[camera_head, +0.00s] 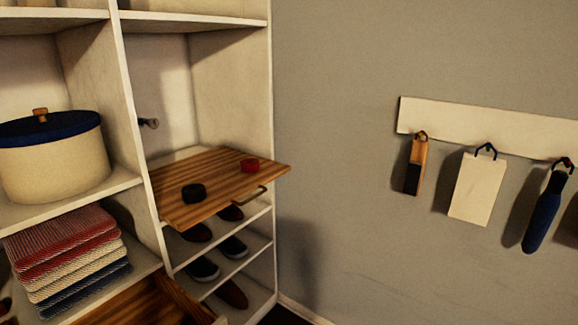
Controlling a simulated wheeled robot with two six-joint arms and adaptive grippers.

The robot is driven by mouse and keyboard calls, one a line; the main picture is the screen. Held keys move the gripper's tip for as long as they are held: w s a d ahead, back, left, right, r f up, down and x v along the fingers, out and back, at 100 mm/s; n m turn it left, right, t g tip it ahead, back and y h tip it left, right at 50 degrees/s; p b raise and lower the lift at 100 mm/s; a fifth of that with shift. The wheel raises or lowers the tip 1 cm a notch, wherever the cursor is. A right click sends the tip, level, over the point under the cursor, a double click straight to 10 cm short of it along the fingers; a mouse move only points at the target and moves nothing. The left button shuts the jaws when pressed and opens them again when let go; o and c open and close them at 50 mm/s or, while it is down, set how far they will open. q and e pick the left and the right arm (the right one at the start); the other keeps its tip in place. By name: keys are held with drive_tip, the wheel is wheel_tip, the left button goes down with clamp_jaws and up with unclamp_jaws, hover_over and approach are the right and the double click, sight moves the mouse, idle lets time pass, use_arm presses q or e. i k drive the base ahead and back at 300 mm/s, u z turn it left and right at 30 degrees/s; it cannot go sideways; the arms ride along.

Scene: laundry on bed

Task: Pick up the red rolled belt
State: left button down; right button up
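The red rolled belt (250,165) is a small red coil near the right back part of a striped wooden pull-out board (216,196). A black rolled belt (193,194) lies on the same board, nearer its front left and apart from the red one. Neither of my grippers is in view.
A cream pot with a blue lid (54,165) and folded striped cloths (68,258) fill the left shelves. Shoes (203,267) sit below the board. A wall rack (480,125) with hanging items is at right. Space above the board is clear.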

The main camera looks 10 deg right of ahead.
sight(248, 165)
drive_tip(key=z, duration=0.6)
drive_tip(key=i, duration=0.65)
drive_tip(key=z, duration=0.85)
drive_tip(key=i, duration=1.05)
drive_tip(key=u, duration=0.3)
